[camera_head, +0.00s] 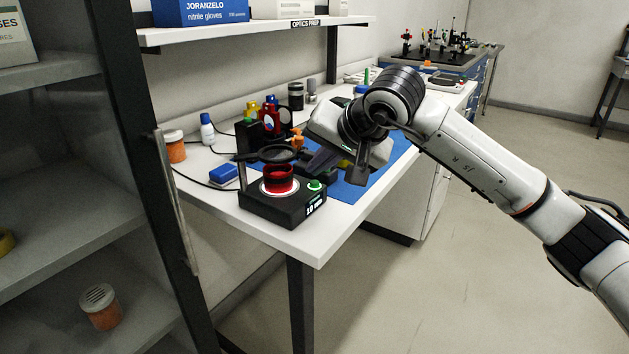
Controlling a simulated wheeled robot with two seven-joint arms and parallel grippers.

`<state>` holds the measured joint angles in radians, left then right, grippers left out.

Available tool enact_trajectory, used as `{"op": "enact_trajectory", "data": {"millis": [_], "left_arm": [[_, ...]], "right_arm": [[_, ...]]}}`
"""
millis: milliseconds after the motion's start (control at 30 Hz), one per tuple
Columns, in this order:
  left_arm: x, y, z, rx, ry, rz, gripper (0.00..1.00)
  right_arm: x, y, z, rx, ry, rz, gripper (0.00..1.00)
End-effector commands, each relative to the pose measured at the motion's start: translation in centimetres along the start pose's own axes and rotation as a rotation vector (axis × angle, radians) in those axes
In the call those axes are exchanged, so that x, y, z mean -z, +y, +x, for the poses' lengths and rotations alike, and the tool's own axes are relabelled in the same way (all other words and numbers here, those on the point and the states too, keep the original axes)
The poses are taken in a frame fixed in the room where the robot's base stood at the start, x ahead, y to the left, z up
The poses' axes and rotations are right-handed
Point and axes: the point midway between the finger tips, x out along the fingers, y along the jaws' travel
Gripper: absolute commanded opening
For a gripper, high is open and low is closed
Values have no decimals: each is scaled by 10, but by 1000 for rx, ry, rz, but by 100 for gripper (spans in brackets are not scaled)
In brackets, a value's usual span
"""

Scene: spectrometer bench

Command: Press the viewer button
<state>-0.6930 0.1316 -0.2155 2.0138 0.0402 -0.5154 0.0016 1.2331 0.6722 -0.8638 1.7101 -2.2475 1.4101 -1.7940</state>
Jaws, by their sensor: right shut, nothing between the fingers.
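The viewer (283,206) is a black box on the near corner of the white table, with a round lens held above it. A red ring-shaped piece (278,178) sits on its lit round stage. The viewer button (315,185) is green and sits on the box top, right of the stage. My right gripper (316,165) reaches in from the right, with its dark fingers shut and empty, pointing down-left. The fingertips appear just above and behind the button; whether they touch it I cannot tell. My left gripper is out of view.
A blue mat (352,190) lies under and behind my right gripper. Small coloured optics parts (270,118), a white bottle (207,130), an orange-labelled jar (175,146) and a blue block (223,174) stand behind and left of the viewer. An open cabinet (75,190) is at left.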

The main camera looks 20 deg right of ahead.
Motion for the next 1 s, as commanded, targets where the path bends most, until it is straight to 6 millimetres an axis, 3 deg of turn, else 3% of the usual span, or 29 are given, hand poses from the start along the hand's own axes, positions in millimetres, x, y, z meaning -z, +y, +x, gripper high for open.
{"op": "enact_trajectory", "data": {"millis": [1000], "left_arm": [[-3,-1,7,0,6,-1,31]], "right_arm": [[-5,5,6,0,0,0,0]]}}
